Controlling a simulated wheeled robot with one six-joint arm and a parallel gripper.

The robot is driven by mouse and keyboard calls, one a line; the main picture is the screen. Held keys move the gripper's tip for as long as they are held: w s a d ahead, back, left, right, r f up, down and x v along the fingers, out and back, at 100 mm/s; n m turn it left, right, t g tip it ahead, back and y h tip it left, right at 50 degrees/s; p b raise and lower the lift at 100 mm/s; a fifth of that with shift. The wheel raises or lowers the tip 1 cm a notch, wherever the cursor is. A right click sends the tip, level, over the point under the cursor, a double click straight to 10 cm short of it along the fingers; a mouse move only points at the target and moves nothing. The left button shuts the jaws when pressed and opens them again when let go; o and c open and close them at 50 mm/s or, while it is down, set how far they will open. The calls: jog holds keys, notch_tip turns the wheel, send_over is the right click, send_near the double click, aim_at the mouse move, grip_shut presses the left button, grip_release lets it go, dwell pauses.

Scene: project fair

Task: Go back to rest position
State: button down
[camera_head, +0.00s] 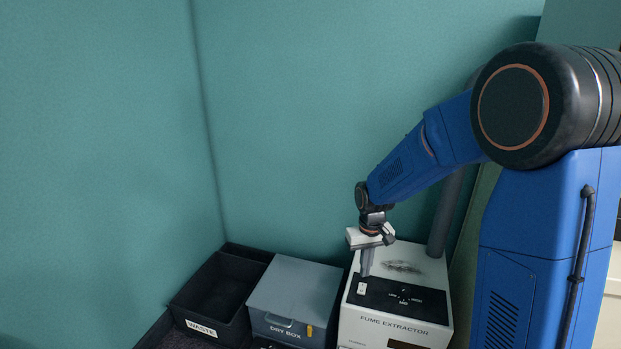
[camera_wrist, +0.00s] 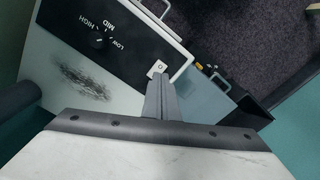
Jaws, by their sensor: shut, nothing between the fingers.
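My gripper (camera_head: 366,262) points down over the top of the white fume extractor (camera_head: 432,265). Its fingers are together with nothing between them. In the wrist view my gripper (camera_wrist: 160,82) has its tips close to a small white switch (camera_wrist: 157,69) on the black control panel (camera_wrist: 62,20). I cannot tell whether the tips touch the switch. A round knob (camera_wrist: 97,40) marked LOW, MID and HIGH sits on the same panel, apart from my fingers.
A grey dry box (camera_head: 300,288) stands just left of the extractor. A black open waste bin (camera_head: 205,305) stands beyond it, by the corner. Teal walls (camera_head: 300,120) close in behind. A dark pipe (camera_head: 445,215) rises behind the extractor.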

jog(key=s+d+r+m+t, duration=0.1)
jog(key=s+d+r+t, duration=0.15)
jog(key=s+r, duration=0.65)
jog(key=s+d+r+t, duration=0.1)
jog(key=s+d+r, duration=0.2)
jog(key=s+r, duration=0.65)
jog(key=s+d+t, duration=0.1)
jog(key=s, duration=1)
jog(key=shift+d+f, duration=0.2)
jog(key=shift+f, duration=0.05)
jog(key=w+a+f+n+g, duration=0.15)
jog(key=w+n, duration=0.55)
jog(key=w, duration=1)
jog(key=w+a+f+n+g, duration=0.1)
jog(key=w+a+f+n, duration=0.1)
jog(key=w+f, duration=0.3)
jog(key=w+a+f+n+g, duration=0.1)
jog(key=w+f+n, duration=0.3)
jog(key=w, duration=0.6)
jog(key=shift+a+f+g, duration=0.4)
jog(key=shift+a, duration=0.4)
